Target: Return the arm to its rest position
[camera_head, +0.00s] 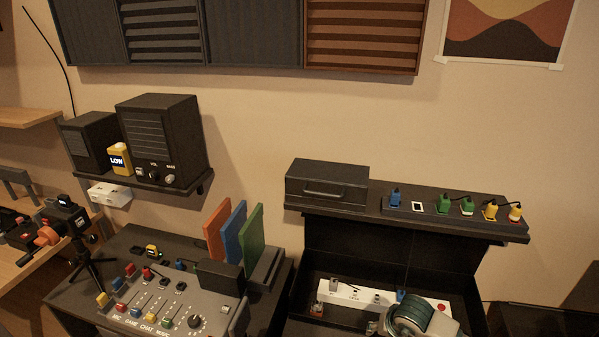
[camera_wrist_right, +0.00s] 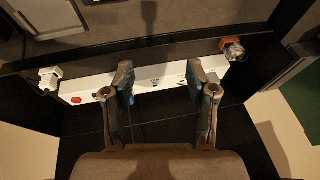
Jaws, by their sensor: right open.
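My right gripper (camera_wrist_right: 161,80) is open and empty in the right wrist view, with its two fingers apart. Beyond the fingers lies a white strip (camera_wrist_right: 155,78) with a red button near one end; the fingertips overlap it in the picture, and I cannot tell whether they touch. In the head view a rounded grey-green part of my right arm (camera_head: 420,318) shows at the bottom edge, in front of the same white strip (camera_head: 345,291) in the lower compartment. My left gripper is not in view.
A shelf (camera_head: 470,225) above the compartment holds a dark box (camera_head: 327,184) and a strip with several coloured plugs (camera_head: 443,204). To the left stand a mixer desk (camera_head: 150,290), upright coloured panels (camera_head: 232,233), and a speaker shelf (camera_head: 150,183). The wall between is bare.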

